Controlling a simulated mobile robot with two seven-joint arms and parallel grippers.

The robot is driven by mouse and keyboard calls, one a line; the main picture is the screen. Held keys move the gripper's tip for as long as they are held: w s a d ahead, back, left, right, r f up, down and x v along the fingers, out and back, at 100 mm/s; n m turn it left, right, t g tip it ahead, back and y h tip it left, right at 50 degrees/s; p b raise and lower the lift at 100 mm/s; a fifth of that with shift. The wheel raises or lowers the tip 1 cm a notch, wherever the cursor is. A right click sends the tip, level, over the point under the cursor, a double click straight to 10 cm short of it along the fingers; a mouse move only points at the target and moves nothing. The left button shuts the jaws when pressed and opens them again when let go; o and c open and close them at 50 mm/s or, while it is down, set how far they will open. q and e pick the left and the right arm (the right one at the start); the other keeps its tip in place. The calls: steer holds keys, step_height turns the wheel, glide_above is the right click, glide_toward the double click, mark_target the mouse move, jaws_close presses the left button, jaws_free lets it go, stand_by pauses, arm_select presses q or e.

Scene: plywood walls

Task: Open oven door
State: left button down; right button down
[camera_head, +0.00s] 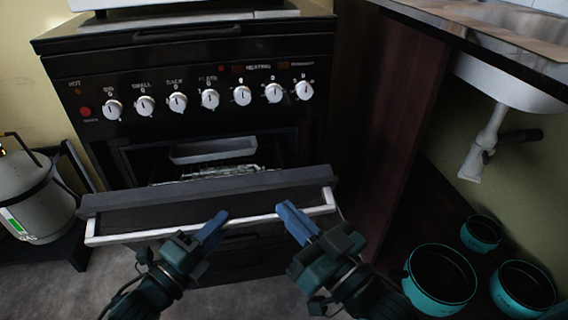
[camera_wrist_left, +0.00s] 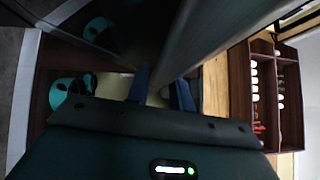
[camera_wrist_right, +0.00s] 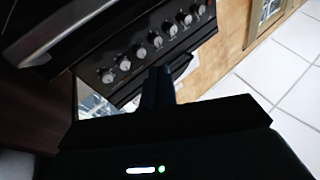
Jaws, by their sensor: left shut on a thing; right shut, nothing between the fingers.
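The black oven (camera_head: 195,75) has its door (camera_head: 200,199) tipped partly down toward me, with the cavity showing behind it. A silver handle (camera_head: 125,238) runs along the door's front edge. My left gripper (camera_head: 218,222) is at the middle of this edge, shut on the handle; its fingers also show in the left wrist view (camera_wrist_left: 161,90), either side of the long metal bar. My right gripper (camera_head: 285,208) is shut and empty by the right part of the door edge; its closed fingers show in the right wrist view (camera_wrist_right: 158,88).
A light tray (camera_head: 213,150) and a wire rack (camera_head: 215,172) are inside the oven. A gas bottle (camera_head: 35,195) stands at left. Several teal pots (camera_head: 440,279) sit at lower right, below the sink (camera_head: 505,82). A dark cabinet panel (camera_head: 375,110) borders the oven's right side.

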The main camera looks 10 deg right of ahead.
mark_target(265, 175)
arm_select(q)
steer(key=shift+f, duration=0.3)
arm_select(e)
steer(key=w+r+m, duration=0.1)
steer(key=w, duration=0.3)
steer(key=w+a+r+m+g, duration=0.1)
steer(key=w+r, duration=0.1)
steer(key=w, duration=0.3)
steer(key=w+a+r+m+g, duration=0.1)
steer(key=w+m, duration=0.1)
steer(key=w, duration=0.2)
steer(key=shift+w+a+r+y, duration=0.2)
steer(key=shift+r+y, duration=0.05)
steer(key=shift+y, duration=0.15)
steer(key=w+a+f+n+g+h, duration=0.1)
steer(key=w+a+f+g+h, duration=0.2)
steer(key=w+a+g, duration=0.35)
steer(key=d+r+m+g+h, duration=0.1)
steer(key=d+r+g+h, duration=0.65)
steer(key=d, duration=0.45)
steer(key=f, duration=0.3)
steer(key=s+f, duration=0.1)
steer(key=f, duration=0.3)
steer(key=s+f, duration=0.1)
steer(key=f, duration=0.3)
steer(key=shift+d, duration=0.2)
steer(key=shift+s+f, duration=0.2)
steer(key=shift+s, duration=0.45)
